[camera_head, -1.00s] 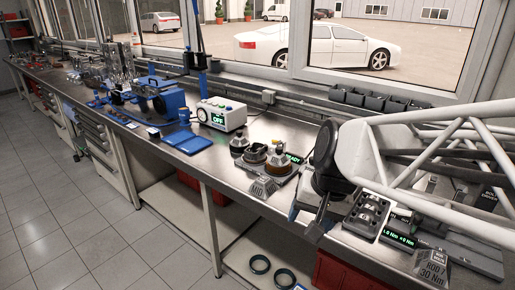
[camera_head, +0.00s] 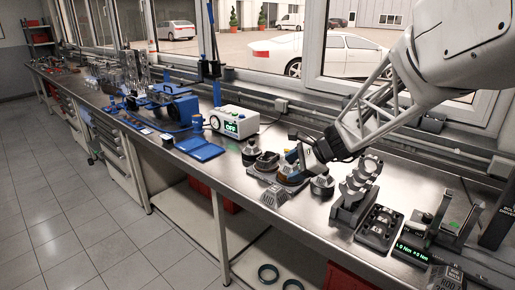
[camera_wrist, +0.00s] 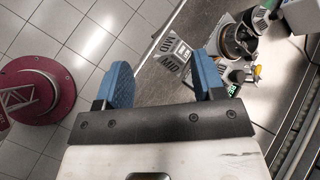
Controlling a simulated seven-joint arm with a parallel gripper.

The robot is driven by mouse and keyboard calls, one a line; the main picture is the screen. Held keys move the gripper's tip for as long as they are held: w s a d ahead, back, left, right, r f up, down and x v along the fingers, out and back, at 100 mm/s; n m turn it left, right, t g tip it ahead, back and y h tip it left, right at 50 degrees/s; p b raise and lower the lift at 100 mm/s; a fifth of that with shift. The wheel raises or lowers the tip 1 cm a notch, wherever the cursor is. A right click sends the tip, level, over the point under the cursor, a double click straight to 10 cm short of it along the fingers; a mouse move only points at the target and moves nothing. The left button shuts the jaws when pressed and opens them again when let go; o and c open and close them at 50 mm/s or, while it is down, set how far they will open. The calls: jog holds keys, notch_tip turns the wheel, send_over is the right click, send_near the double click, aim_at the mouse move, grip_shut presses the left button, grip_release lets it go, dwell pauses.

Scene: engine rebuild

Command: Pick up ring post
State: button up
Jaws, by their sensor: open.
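A small group of ring posts stands on the bench beside a grey block marked MID (camera_head: 273,196). One dark round post with a brownish band (camera_head: 267,162) is in the middle of the group; I cannot tell for sure which is the ring post. The banded post also shows in the wrist view (camera_wrist: 238,42), at upper right, beside the MID block (camera_wrist: 172,55). My gripper (camera_wrist: 163,82) has two blue-padded fingers spread apart with nothing between them. In the head view my gripper (camera_head: 303,160) is at the right of the group and partly hides its right side.
A white box reading OFF (camera_head: 232,122) and a blue tray (camera_head: 199,148) lie left of the posts. Right of my gripper stand a grey cradle (camera_head: 356,190), a socket tray (camera_head: 379,228) and a torque display (camera_head: 418,248). The bench's front edge is close to the MID block.

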aim_at(291, 168)
jog(key=w+d+f+m+t, duration=0.2)
jog(key=w+d+f+m, duration=0.2)
jog(key=w, duration=0.5)
jog(key=w+d+f+m+t+y, duration=0.1)
jog(key=w+d+f+m+t, duration=0.2)
jog(key=w+m, duration=0.3)
jog(key=w+d+f, duration=0.1)
jog(key=w, duration=0.3)
jog(key=shift+d+f+m, duration=0.15)
jog(key=shift+m, duration=0.25)
jog(key=shift+w, duration=0.1)
jog(key=shift+x, duration=1.25)
jog(key=shift+x, duration=2.65)
jog(key=shift+f, duration=0.1)
jog(key=shift+c, duration=0.2)
